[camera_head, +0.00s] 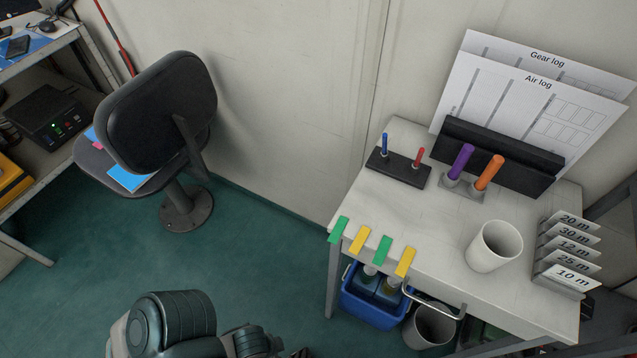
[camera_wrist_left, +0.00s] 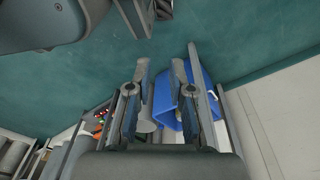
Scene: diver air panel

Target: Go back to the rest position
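My left gripper (camera_wrist_left: 168,68) shows in the left wrist view. Its two fingers stand apart with nothing between them. Behind the fingers are the green floor and the blue bin (camera_wrist_left: 165,108). In the head view a part of my own arm shows at the bottom left, over the floor, and no gripper fingers can be made out there. The arm is clear of the white table (camera_head: 405,215). My right gripper is in neither view.
The table holds a white cup (camera_head: 494,246), depth cards (camera_head: 563,255), coloured pegs, log boards (camera_head: 530,100) and colored tabs at its edge. Under it are the blue bin (camera_head: 372,308) and a waste bin (camera_head: 430,327). A chair (camera_head: 160,110) stands left; floor between is free.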

